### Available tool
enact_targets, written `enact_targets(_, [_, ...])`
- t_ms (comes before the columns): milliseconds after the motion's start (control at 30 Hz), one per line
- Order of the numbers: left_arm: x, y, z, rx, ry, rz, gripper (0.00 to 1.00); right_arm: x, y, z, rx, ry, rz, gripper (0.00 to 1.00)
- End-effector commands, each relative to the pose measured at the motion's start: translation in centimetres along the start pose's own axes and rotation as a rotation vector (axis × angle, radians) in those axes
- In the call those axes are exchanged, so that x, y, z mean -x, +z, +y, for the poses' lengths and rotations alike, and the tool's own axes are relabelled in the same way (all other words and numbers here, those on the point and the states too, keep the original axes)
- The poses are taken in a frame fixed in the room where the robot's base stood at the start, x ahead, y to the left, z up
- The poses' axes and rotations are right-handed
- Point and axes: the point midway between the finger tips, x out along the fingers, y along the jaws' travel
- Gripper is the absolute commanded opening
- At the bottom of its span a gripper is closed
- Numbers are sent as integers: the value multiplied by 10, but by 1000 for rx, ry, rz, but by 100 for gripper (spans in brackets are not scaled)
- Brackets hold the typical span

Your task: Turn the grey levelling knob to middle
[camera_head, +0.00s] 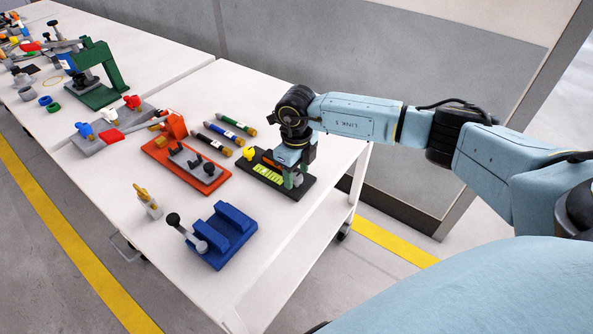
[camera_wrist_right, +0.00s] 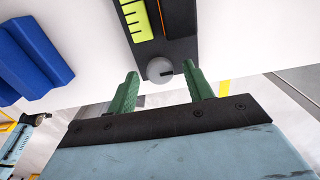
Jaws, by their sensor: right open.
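The grey levelling knob (camera_wrist_right: 159,70) is a round disc with a dark pointer mark, at the near end of a black board in the right wrist view. The board (camera_head: 308,188) carries a yellow-green scale (camera_wrist_right: 133,20) and an orange strip. My right gripper (camera_head: 292,180) points down over the board's near end. Its green fingers are open, one on each side of the knob in the right wrist view; whether they touch it I cannot tell. The pointer mark points to the right there. My left gripper is in neither view.
A blue V-shaped block (camera_head: 232,222) stands on the table left of the board. Several screwdriver-like tools (camera_head: 226,132) and an orange fixture (camera_head: 160,155) lie beyond. The table's right edge is close to the board. A green press (camera_head: 100,65) stands farther back.

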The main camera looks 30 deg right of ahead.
Motion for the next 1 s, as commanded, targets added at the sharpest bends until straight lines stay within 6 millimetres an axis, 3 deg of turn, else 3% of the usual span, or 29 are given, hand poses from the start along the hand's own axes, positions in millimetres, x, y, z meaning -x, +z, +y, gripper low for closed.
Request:
enact_targets(600, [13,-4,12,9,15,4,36,116,1,0,0,-1,-4,51])
enact_targets(800, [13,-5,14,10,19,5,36,131,0,0,-1,-1,-1,51])
enact_targets(1000, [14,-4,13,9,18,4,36,132,0,0,-1,-1,-1,51])
